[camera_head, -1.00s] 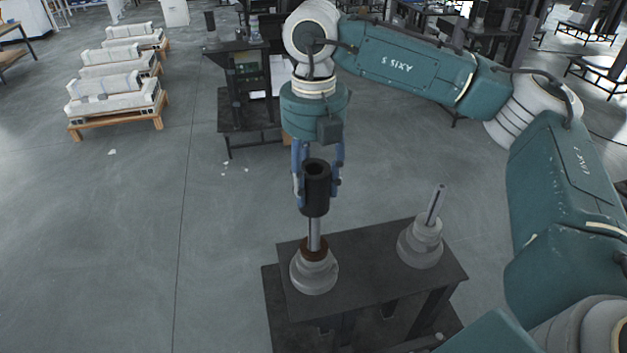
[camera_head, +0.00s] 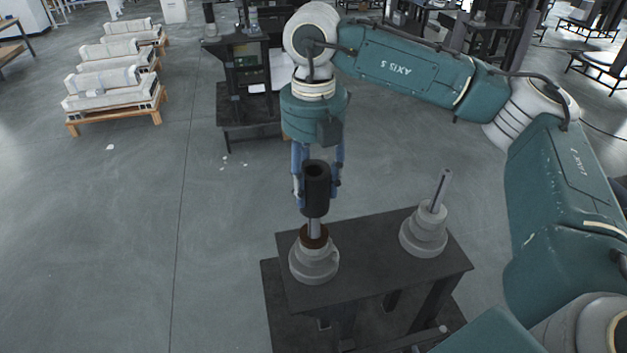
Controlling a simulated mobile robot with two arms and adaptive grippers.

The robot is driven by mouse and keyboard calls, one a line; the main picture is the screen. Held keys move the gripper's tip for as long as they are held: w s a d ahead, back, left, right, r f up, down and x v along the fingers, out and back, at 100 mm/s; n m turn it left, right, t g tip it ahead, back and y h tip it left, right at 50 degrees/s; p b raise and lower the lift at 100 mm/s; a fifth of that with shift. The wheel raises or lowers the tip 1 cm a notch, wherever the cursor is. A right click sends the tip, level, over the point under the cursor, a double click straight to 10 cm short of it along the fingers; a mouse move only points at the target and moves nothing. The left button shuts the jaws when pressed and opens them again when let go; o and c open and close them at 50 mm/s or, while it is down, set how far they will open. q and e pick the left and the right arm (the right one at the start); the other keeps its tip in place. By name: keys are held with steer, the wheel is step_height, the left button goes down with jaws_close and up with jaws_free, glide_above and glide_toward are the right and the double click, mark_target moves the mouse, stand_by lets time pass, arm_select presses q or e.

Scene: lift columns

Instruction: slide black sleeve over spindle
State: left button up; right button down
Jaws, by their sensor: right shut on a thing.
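The black sleeve (camera_head: 317,195) is a dark upright tube with an open top. My right gripper (camera_head: 318,188) is shut on it, with blue fingers on either side. The sleeve stands in line with the left spindle (camera_head: 315,227), a grey rod on a stepped grey base (camera_head: 314,265) with a brown collar. A short length of rod shows between the sleeve's lower edge and the collar. I cannot tell how far the rod goes inside the sleeve. A second spindle (camera_head: 440,192) stands bare on its own grey base (camera_head: 424,235). My left gripper is out of view.
Both bases stand on a dark table (camera_head: 375,262) with a lower plinth (camera_head: 277,315). Wooden pallets with pale blocks (camera_head: 115,97) lie at the far left. A dark workbench (camera_head: 245,108) stands behind. The floor (camera_head: 225,230) left of the table is clear.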

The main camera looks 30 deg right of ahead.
mark_target(314, 165)
steer(key=shift+f+b, duration=3.1)
steer(key=shift+f, duration=0.75)
steer(key=c, duration=0.8)
jaws_free()
steer(key=shift+c, duration=0.2)
step_height(314, 165, up, 12)
steer(key=shift+r, duration=0.1)
